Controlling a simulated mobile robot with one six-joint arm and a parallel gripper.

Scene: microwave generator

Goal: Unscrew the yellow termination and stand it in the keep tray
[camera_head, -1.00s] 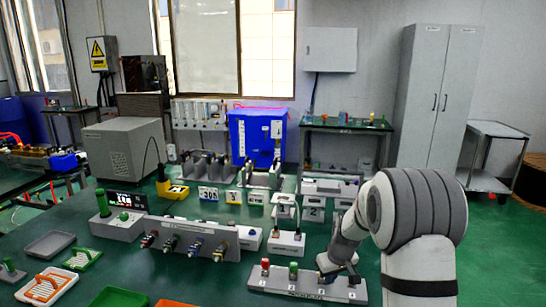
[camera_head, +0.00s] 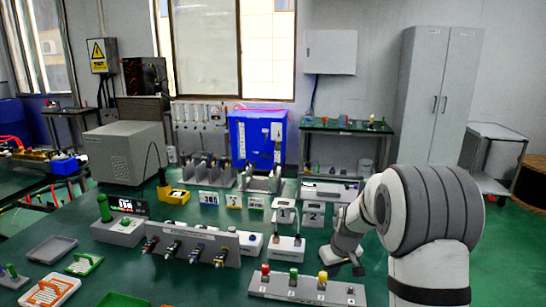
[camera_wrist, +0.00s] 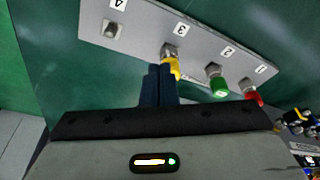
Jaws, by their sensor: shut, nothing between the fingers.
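The yellow termination (camera_head: 322,280) stands upright at position 3 of a grey strip (camera_head: 344,293), beside a green one (camera_head: 293,276) and a red one (camera_head: 265,273). In the wrist view the yellow termination (camera_wrist: 173,68) sits at the metal connector marked 3, partly hidden by my fingers. My gripper (camera_wrist: 160,69) is shut with nothing between its fingers. In the head view my gripper (camera_head: 345,267) is behind and right of the yellow termination, apart from it. Several trays show at the left, including a grey one (camera_head: 50,249); I cannot tell which is the keep tray.
Position 4 holds a bare metal connector (camera_wrist: 111,30). A grey panel (camera_head: 203,246) with several coloured connectors stands left of the strip. A white-and-orange tray (camera_head: 50,290) and a green tray (camera_head: 85,264) lie at the left. Green table is clear between panel and strip.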

